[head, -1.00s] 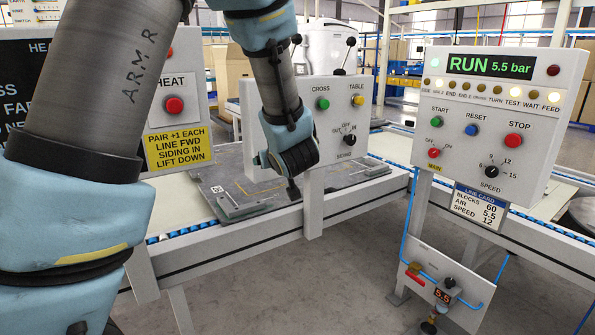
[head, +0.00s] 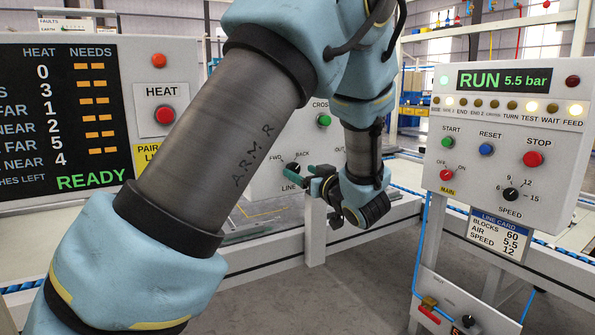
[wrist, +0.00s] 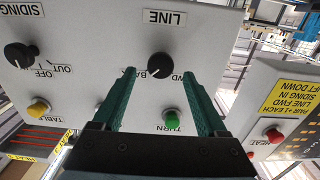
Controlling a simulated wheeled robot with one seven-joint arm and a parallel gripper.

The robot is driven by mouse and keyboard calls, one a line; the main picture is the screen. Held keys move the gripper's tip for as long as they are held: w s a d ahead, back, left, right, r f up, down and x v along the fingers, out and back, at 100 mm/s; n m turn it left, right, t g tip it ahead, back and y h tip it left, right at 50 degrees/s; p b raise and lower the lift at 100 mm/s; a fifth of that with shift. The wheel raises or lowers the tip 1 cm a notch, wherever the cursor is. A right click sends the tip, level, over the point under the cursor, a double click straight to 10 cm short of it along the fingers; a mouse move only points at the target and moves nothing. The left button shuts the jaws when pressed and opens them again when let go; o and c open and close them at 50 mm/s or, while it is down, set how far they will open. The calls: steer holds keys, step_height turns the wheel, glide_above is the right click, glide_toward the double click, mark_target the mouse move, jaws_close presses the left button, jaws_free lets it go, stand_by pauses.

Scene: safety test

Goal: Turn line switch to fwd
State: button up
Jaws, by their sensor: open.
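The line switch is a black round knob (head: 293,169) on a grey panel, with FWD and BACK printed above it and LINE below. In the wrist view, which is upside down, the line switch (wrist: 160,65) lies between and just beyond my two green fingertips. My gripper (head: 314,178) points left at the knob from its right side in the head view. It is open and empty, and its fingers (wrist: 158,76) stand apart. Whether they touch the knob I cannot tell. The fingers partly cover the FWD and BACK labels in the wrist view, and the knob's exact pointing is unclear.
The siding knob (wrist: 20,55), a yellow table button (wrist: 38,108) and a green turn button (wrist: 172,119) share the panel. The heat panel (head: 165,115) stands left. At right, the control box (head: 511,130) reads RUN 5.5 bar. My arm hides part of the grey panel.

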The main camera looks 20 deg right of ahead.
mark_target(295, 168)
steer(key=shift+w+a, duration=0.2)
steer(key=shift+w, duration=0.6)
steer(key=shift+w+a, duration=0.15)
steer(key=shift+w, duration=0.6)
jaws_close()
